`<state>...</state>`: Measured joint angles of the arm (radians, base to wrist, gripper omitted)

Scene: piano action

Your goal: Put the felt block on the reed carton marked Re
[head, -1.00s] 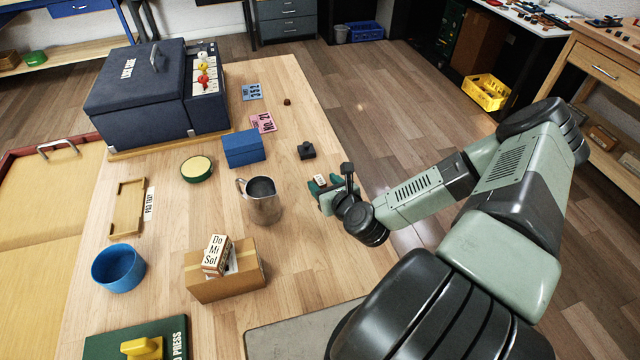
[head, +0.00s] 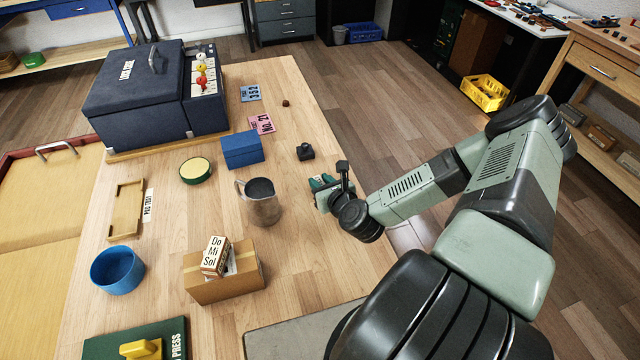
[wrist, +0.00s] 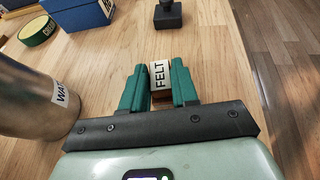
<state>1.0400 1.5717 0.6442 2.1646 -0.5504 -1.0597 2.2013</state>
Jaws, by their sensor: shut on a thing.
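My gripper (head: 321,184) is at the right side of the table, right of the metal jug. In the wrist view my green fingers (wrist: 159,82) are shut on the felt block (wrist: 159,74), a small block with a white FELT label. I cannot tell whether the block touches the tabletop. A white carton lettered Do, Mi, Sol (head: 215,256) leans tilted on a brown cardboard box (head: 225,287) at the front. I can read no Re label in any view.
The metal jug (head: 260,207) stands close left of my gripper and also shows in the wrist view (wrist: 36,97). A blue bowl (head: 117,269) is left of the cardboard box. Table (head: 310,245) is clear in front of my gripper.

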